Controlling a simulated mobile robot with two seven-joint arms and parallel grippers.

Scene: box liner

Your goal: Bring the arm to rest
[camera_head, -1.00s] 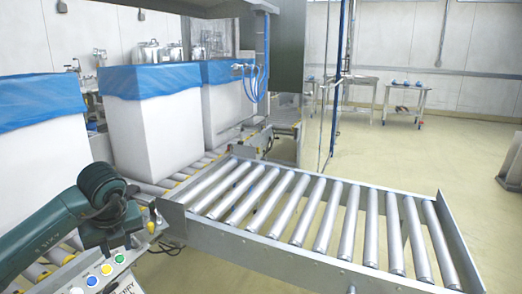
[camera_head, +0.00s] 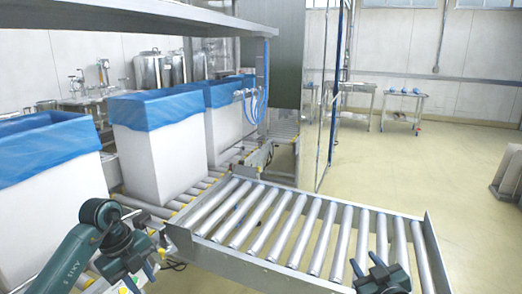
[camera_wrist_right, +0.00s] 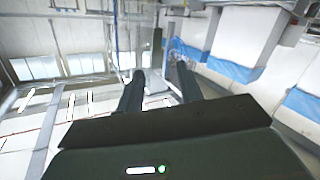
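My right gripper (camera_head: 365,260) is low in the head view, in front of the near side of the roller conveyor. Its two fingers stand apart with nothing between them; the right wrist view shows the same open gap (camera_wrist_right: 160,72). My left gripper (camera_head: 140,278) is at the lower left, pointing down beside the conveyor's left end. Its fingers look apart, and I see nothing held.
White boxes with blue liners stand on a conveyor at the left, one of them nearest the middle (camera_head: 160,155). The roller conveyor (camera_head: 290,220) is empty. A shelf (camera_head: 150,18) hangs above the boxes.

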